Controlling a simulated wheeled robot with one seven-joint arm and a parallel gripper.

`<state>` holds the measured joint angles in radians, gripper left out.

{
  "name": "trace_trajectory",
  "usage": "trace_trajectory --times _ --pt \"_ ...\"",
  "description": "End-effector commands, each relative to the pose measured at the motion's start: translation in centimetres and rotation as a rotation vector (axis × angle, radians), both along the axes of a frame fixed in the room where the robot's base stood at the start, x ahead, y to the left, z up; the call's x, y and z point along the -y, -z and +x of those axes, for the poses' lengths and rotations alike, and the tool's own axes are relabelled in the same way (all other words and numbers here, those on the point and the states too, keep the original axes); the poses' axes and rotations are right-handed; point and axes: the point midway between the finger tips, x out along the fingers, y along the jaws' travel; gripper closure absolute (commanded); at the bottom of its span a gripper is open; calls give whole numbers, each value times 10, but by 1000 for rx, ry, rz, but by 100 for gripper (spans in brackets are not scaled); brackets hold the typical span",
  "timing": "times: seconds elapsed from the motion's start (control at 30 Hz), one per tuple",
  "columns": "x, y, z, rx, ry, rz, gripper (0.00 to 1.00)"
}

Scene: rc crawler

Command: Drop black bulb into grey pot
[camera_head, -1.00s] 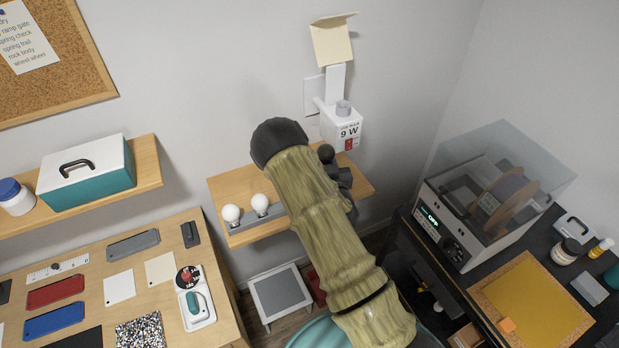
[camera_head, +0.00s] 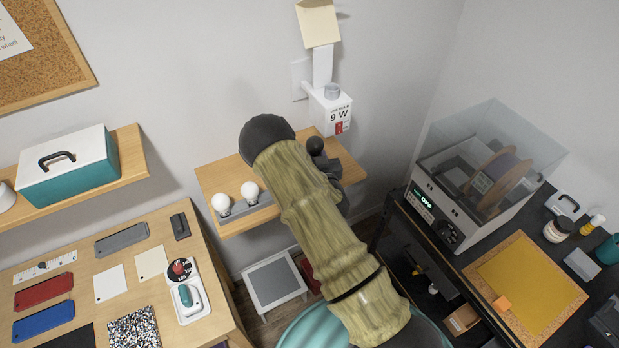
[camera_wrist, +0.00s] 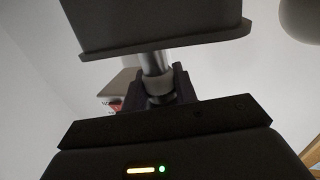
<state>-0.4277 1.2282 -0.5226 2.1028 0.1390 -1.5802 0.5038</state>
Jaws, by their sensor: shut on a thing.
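The black bulb (camera_head: 315,146) shows as a dark ball just above my gripper (camera_head: 328,165), in front of the wall shelf in the head view. My gripper is partly hidden by my arm. In the wrist view my gripper (camera_wrist: 158,88) is shut around a narrow pale and silvery part, and a large dark shape above blocks much of the view. A small grey cylinder (camera_head: 332,90), which may be the grey pot, stands on a white wall box marked 9 W (camera_head: 329,112). It is above and slightly right of the bulb in the picture, apart from it.
Two white bulbs (camera_head: 249,191) stand in a grey holder on the wooden shelf (camera_head: 218,179). A yellowish sheet (camera_head: 318,24) sticks up above the white box. A 3D printer (camera_head: 460,205) stands right; a workbench (camera_head: 90,262) lies left. The wall between shelf and printer is bare.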

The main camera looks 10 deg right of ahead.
Motion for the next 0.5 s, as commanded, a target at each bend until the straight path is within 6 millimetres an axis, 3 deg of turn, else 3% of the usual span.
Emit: trace_trajectory --times 0.13,0.47,0.5 --pt "4 13 0 0 5 0 94" --pt "3 14 0 1 4 1 94" --pt "3 14 0 1 3 1 66"
